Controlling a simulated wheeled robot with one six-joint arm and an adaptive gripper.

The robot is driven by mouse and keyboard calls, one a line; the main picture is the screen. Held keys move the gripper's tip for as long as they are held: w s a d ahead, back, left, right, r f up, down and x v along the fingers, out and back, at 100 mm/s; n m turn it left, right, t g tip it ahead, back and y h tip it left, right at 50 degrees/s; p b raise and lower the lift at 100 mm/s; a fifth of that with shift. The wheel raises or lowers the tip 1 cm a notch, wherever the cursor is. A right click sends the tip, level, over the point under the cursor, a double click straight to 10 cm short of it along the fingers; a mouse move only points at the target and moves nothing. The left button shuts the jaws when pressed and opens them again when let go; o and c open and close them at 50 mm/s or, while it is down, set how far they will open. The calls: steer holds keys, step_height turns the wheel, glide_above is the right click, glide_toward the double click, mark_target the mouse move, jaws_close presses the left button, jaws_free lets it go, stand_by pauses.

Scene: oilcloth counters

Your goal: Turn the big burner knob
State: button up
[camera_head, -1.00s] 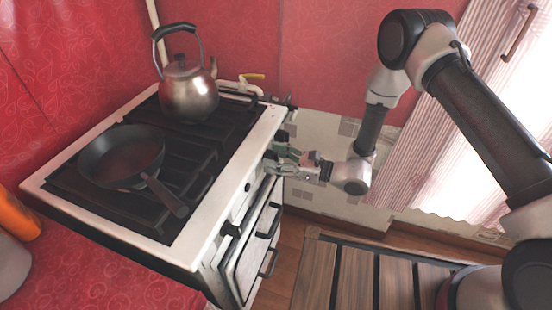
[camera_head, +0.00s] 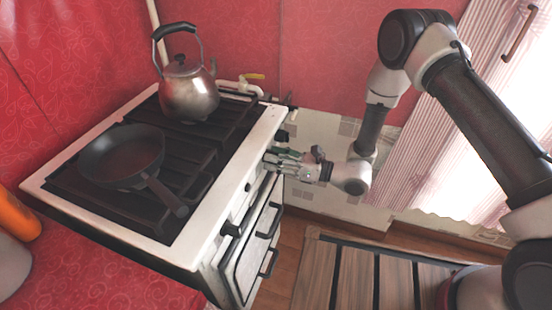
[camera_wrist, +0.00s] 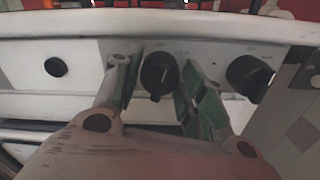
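The stove's front panel carries black round knobs. In the wrist view one knob (camera_wrist: 159,76) sits between the two green-padded fingers of my gripper (camera_wrist: 163,78), one finger on each side. The fingertips are very close to its sides; whether both touch it is not clear. A second knob (camera_wrist: 249,77) is to the right of the fingers, clear of them. From the head, my gripper (camera_head: 283,158) is at the stove's right front edge and partly covers the panel there. Which knob is the big burner's cannot be told from the markings.
A black frying pan (camera_head: 122,158) and a steel kettle (camera_head: 189,96) stand on the stove grates (camera_head: 205,150). The oven door handle (camera_head: 270,222) is below the panel. A dark round hole or stub (camera_wrist: 56,67) is left of my fingers.

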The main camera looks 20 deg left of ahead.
steer(key=shift+o, duration=1)
steer(key=s+d, duration=0.1)
steer(key=d, duration=1.1)
steer(key=shift+w, duration=0.1)
